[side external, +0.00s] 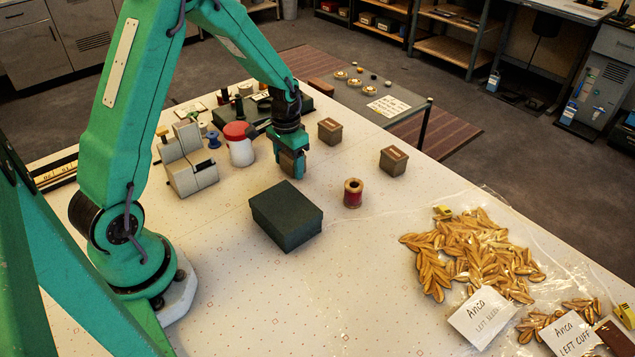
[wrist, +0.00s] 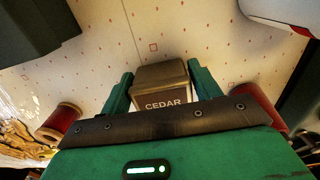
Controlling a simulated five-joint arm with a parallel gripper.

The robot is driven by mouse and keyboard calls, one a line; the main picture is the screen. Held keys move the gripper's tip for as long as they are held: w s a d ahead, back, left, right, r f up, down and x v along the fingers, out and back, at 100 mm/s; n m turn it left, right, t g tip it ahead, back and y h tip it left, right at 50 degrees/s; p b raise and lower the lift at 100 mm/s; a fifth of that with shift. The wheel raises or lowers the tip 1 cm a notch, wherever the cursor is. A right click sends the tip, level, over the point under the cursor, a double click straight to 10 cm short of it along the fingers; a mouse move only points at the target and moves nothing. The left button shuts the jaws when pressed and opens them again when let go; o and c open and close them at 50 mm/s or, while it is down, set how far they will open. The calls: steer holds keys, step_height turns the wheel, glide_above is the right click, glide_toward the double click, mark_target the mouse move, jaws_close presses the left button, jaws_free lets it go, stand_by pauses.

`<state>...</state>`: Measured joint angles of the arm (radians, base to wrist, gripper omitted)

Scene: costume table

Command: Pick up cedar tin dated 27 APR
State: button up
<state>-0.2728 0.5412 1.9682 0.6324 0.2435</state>
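My gripper (side external: 292,166) points down near the middle of the table, behind the dark green box. In the wrist view its two green fingers (wrist: 162,82) press close on both sides of a small brown tin (wrist: 160,75). The tin's label reads CEDAR; any date below it is hidden by my gripper's dark bar. In the side view the tin is mostly covered by the fingers, and I cannot tell whether it touches the table. Two similar small brown tins stand to the right, a nearer one (side external: 393,160) and a farther one (side external: 330,132); their labels are too small to read.
The dark green box (side external: 287,215) stands in front of my gripper. A red thread spool (side external: 353,193) is to the right, a red-lidded white jar (side external: 239,145) to the left. Gold leaves (side external: 470,255) with paper labels lie at front right. The table's front middle is clear.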

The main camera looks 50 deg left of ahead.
steer(key=c, duration=0.6)
steer(key=shift+r, duration=0.15)
steer(key=shift+r, duration=0.4)
step_height(320, 180, up, 3)
steer(key=shift+r, duration=0.1)
steer(key=s+d+r, duration=0.1)
steer(key=d+r, duration=0.1)
steer(key=d, duration=0.1)
steer(key=s+d+r, duration=0.1)
steer(key=d+r, duration=0.1)
steer(key=d, duration=0.2)
steer(key=s+d+r, duration=0.1)
steer(key=d+r, duration=0.1)
steer(key=d, duration=0.2)
steer(key=shift+d+r, duration=0.1)
steer(key=shift+r, duration=0.3)
